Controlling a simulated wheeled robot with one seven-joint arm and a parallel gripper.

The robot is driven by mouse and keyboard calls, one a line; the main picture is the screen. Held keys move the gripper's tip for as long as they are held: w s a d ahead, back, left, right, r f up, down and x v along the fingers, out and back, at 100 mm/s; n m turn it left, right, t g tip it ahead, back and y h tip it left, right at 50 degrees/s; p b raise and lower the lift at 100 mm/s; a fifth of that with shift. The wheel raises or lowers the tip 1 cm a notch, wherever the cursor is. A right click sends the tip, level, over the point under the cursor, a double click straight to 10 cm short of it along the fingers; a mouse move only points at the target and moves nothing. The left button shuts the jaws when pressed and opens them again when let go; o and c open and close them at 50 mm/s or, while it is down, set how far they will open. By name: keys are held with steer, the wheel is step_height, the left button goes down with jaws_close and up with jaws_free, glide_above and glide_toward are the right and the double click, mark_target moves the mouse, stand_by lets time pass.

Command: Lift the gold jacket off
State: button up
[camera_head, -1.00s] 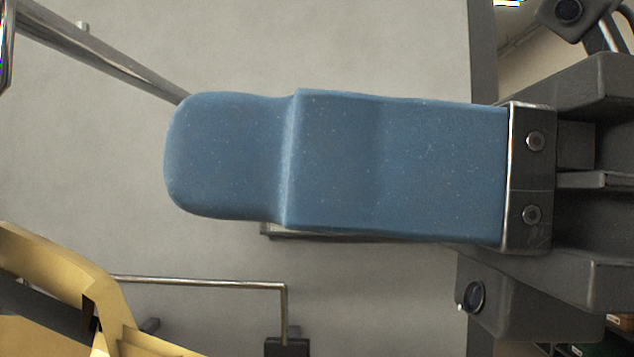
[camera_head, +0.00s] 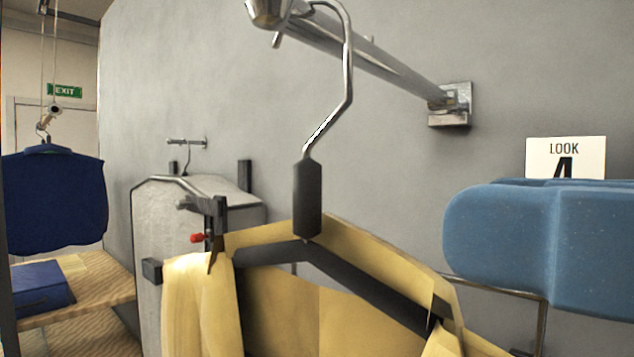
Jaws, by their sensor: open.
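The gold jacket (camera_head: 285,300) hangs on a black hanger (camera_head: 308,200) in the lower middle. Its lower part is out of frame. The hanger's metal hook (camera_head: 340,100) rises to a metal rail (camera_head: 385,65) fixed to the grey wall. The hook's top is partly cut off at the picture's upper edge. I cannot tell the depth gap to the jacket.
A grey panel with metal bars and a red-tipped clamp (camera_head: 198,238) stands behind the jacket's left shoulder. A navy garment (camera_head: 55,195) hangs at the far left above a wooden bench (camera_head: 105,280) with folded blue cloth (camera_head: 40,288).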

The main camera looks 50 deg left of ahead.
mark_target(314, 136)
steer(key=b+x, duration=0.1)
steer(key=x, duration=0.7)
steer(key=shift+s+a+f, duration=0.1)
steer(key=shift+a+f, duration=0.05)
steer(key=shift+a, duration=0.05)
steer(key=shift+b+x, duration=0.6)
steer(key=shift+x, duration=0.65)
steer(key=shift+c, duration=0.4)
jaws_close()
steer(key=shift+r, duration=0.25)
steer(key=shift+r+p, duration=0.75)
steer(key=shift+r, duration=0.75)
